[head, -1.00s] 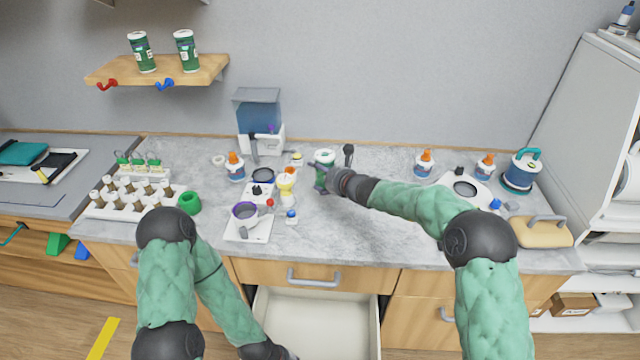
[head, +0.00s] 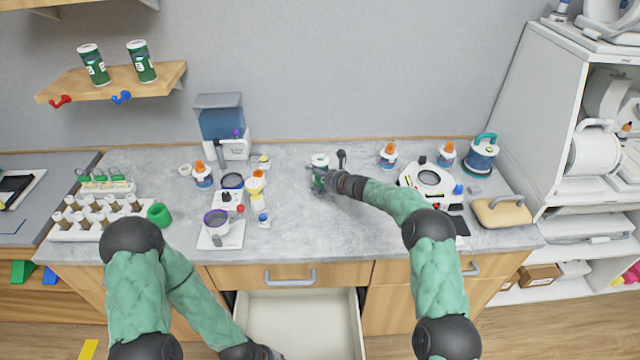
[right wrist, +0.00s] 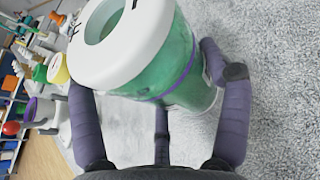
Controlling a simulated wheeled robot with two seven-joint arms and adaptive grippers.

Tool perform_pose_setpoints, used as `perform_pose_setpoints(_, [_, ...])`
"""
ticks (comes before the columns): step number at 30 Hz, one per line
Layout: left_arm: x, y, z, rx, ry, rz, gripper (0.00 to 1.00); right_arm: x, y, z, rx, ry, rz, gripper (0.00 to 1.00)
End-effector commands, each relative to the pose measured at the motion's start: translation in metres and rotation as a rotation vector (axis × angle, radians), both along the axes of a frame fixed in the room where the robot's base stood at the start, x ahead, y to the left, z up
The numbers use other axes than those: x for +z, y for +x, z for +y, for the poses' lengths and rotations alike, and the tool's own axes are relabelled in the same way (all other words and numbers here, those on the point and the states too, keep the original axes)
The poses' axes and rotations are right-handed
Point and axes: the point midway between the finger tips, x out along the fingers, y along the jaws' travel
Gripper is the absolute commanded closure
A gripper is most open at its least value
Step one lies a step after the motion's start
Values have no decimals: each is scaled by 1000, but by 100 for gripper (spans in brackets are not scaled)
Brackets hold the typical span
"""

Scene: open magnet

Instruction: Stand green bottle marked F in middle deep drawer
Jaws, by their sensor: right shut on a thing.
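The green bottle (head: 320,160) with a white cap is upright over the worktop's middle; its wrap and cap fill the right wrist view (right wrist: 185,60). A mark shows on the cap edge but I cannot read it clearly. My right gripper (head: 326,182) is shut on the bottle, its dark fingers around the green body. I cannot tell whether the base touches the worktop. The open deep drawer (head: 300,325) stands below a shallow shut drawer, with its visible inside empty. My left gripper (head: 262,352) is at the open drawer's left side, partly cut off; its fingers are unclear.
Two similar green bottles (head: 142,62) stand on the wall shelf. A dispenser (head: 222,128), a purple-rimmed cup (head: 216,222) and a vial rack (head: 95,220) are to the left. Orange-capped bottles and a blue pot (head: 481,157) are to the right. Worktop in front of the bottle is clear.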

Motion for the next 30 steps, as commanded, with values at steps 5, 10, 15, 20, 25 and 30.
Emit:
perform_pose_setpoints(5, [0,0,0,0,0,0,60,-3,4,-4,-1,1,-3,71])
perform_pose_setpoints(10, [-2,0,0,0,0,0,60,-20,7,-7,-1,1,0,71])
perform_pose_setpoints(15, [-4,0,0,0,0,0,60,-39,7,-7,-1,2,-3,71])
perform_pose_setpoints(20, [-4,0,0,0,0,0,60,-38,7,-7,0,1,-4,71])
perform_pose_setpoints(25, [-6,0,0,0,0,0,60,-40,7,-7,0,0,-4,71])
perform_pose_setpoints(30, [-7,0,0,0,0,0,60,-44,6,-7,0,0,0,0])
